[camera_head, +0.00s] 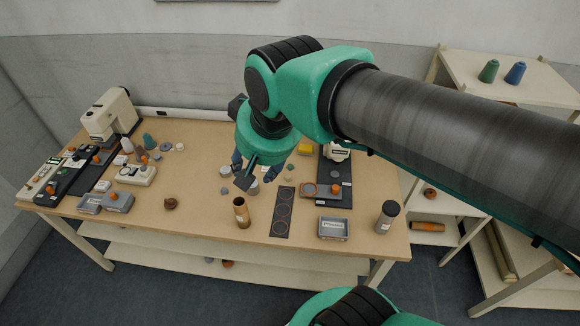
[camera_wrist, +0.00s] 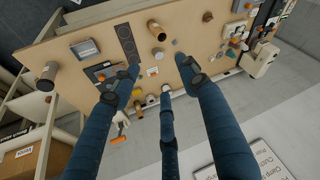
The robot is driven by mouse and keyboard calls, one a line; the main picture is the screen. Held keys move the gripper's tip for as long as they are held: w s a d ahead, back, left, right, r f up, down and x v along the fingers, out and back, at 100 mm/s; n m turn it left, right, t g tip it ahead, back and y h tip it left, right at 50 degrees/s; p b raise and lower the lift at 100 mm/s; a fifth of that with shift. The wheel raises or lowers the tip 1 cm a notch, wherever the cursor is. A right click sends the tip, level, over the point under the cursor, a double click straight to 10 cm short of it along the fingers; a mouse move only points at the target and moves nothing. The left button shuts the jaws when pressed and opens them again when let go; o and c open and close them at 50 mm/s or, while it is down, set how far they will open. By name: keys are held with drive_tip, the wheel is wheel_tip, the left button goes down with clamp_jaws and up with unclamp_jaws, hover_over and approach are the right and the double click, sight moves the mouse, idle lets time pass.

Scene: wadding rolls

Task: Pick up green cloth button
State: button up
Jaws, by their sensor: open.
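A small pale green piece (camera_head: 289,180), which may be the green cloth button, lies on the wooden table right of my gripper in the head view. It is too small to identify surely. My gripper (camera_head: 254,177), with dark blue fingers, hangs over the back middle of the table. In the wrist view its fingers (camera_wrist: 157,72) are spread apart, with nothing held between them. My gripper hides part of the tabletop. I cannot pick out the green button surely in the wrist view.
A sewing-machine-like device (camera_head: 110,114) is at the back left. Shelves (camera_head: 512,84) stand at right.

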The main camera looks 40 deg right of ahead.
drive_tip(key=w+d+f+m+g+p, duration=0.15)
drive_tip(key=w+d+m, duration=0.45)
drive_tip(key=w, duration=0.7)
drive_tip(key=m+g+p, duration=0.4)
drive_tip(key=m, duration=1.4)
hover_over(290, 165)
wheel_tip(290, 165, down, 34)
drive_tip(key=r, duration=0.1)
drive_tip(key=shift+a+f+t, duration=0.1)
drive_tip(key=shift+f+t, duration=0.15)
drive_tip(key=shift+f, duration=4.3)
